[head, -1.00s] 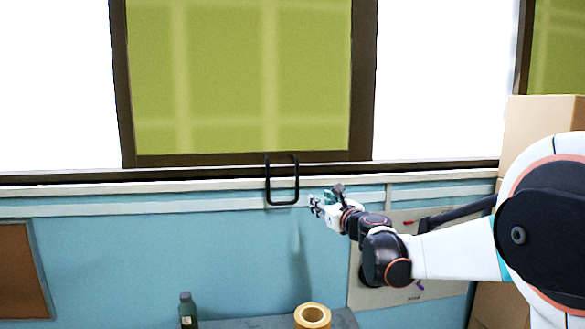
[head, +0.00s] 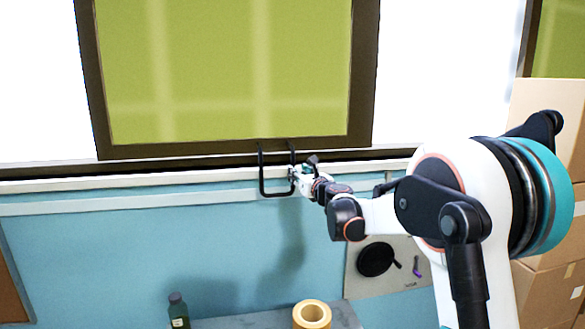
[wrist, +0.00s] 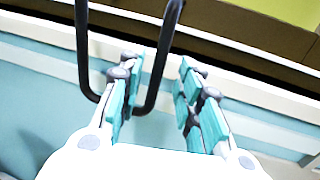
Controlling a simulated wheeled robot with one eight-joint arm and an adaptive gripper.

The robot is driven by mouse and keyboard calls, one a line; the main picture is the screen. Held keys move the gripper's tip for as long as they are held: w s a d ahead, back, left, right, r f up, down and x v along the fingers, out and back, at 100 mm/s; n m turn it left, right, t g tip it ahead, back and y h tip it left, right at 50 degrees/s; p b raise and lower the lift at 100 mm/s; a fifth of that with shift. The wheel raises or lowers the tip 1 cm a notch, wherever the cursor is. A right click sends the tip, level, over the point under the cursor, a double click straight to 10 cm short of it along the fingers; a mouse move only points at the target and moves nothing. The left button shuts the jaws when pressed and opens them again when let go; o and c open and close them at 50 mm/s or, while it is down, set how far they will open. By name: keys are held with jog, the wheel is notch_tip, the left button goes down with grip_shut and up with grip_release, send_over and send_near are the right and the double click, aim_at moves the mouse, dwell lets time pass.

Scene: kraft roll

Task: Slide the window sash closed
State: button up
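The window sash (head: 225,75), a green pane in a dark brown frame, fills the upper middle of the head view, with bright openings on both sides. A black U-shaped handle (head: 263,178) hangs from its bottom rail; it also shows in the wrist view (wrist: 82,50). My gripper (head: 296,176) is at the handle's right upright. In the wrist view, my gripper (wrist: 160,75) is open, with the right upright between its teal-padded fingers. The left finger hides part of the handle's lower bend. I cannot tell whether either finger touches the bar.
A ledge with a grey top (head: 345,316) below holds a tan roll (head: 311,315) and a dark green bottle (head: 178,311). Cardboard boxes (head: 548,290) are stacked at the right. A pale board (head: 355,280) hangs on the blue wall.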

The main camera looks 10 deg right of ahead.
aim_at(293, 187)
jog(key=shift+w+a+p, duration=0.15)
jog(key=shift+w+a, duration=0.05)
jog(key=shift+w, duration=0.7)
jog(key=shift+w+a+p, duration=0.15)
jog(key=shift+w, duration=0.75)
jog(key=shift+w+a+p, duration=0.15)
jog(key=shift+w+a, duration=0.05)
jog(key=shift+w, duration=0.7)
grip_shut()
